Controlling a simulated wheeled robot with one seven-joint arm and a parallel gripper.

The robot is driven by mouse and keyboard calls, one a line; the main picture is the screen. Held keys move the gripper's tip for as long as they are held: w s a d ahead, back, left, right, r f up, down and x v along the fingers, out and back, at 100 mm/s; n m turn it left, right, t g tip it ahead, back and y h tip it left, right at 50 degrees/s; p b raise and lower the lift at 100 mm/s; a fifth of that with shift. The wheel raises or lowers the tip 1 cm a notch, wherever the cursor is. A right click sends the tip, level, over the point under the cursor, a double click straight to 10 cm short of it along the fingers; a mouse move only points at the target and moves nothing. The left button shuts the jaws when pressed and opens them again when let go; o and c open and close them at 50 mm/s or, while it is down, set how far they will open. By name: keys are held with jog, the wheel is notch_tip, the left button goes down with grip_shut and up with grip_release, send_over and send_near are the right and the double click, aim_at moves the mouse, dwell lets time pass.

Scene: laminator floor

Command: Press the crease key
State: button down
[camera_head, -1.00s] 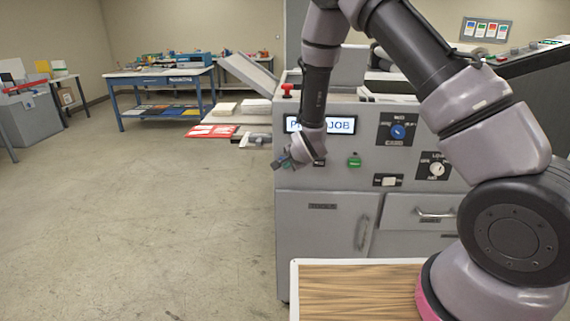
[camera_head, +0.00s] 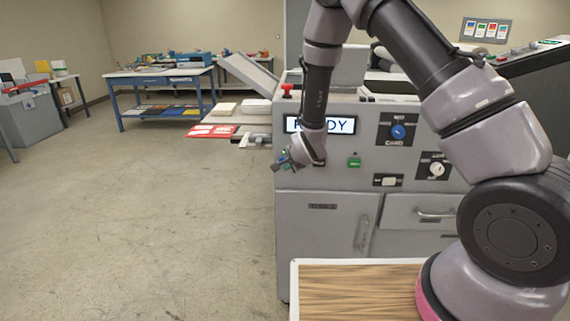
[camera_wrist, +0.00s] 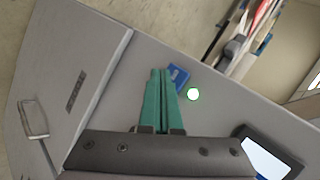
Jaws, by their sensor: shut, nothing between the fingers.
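My gripper (camera_wrist: 159,75) is shut and empty, its green fingers pointing at the grey front panel of the machine (camera_head: 328,178). In the wrist view a small blue key (camera_wrist: 179,76) lies just right of the fingertips, partly covered by them; I cannot tell whether they touch it. A round lamp (camera_wrist: 194,94) beside the key glows white with a green rim. No label for the crease key can be read. In the head view my gripper (camera_head: 281,164) is at the panel's left edge and hides the key. The display (camera_head: 341,125) is partly covered by my arm and appears to read READY.
A red button (camera_head: 287,90) stands on the machine's top left. A green button (camera_head: 354,162), a blue dial (camera_head: 398,132) and a white dial (camera_head: 436,169) are further right on the panel. A wood-topped surface (camera_head: 350,290) is in front. The floor at left is clear.

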jog(key=s, duration=0.6)
dwell(0.6)
jog(key=shift+a, duration=0.1)
jog(key=s+d+r+n, duration=0.1)
jog(key=d+r, duration=0.4)
jog(key=r, duration=0.3)
jog(key=s+d+r+n+g+h, duration=0.1)
jog(key=d+r, duration=0.4)
jog(key=r, duration=0.4)
jog(key=s+d+r+n, duration=0.1)
jog(key=d+r, duration=0.4)
jog(key=r, duration=0.3)
jog(key=s+d+r+n, duration=0.1)
jog(key=s+d+r, duration=0.2)
jog(key=s, duration=0.4)
jog(key=s+d+r+n, duration=0.2)
jog(key=s+d+r, duration=0.2)
jog(key=s, duration=0.3)
jog(key=s+d+r+n+g, duration=0.1)
jog(key=s+d+r, duration=0.3)
jog(key=s, duration=0.3)
jog(key=shift+d+r+h, duration=0.2)
jog(key=shift+r+h, duration=0.1)
jog(key=shift+r, duration=0.3)
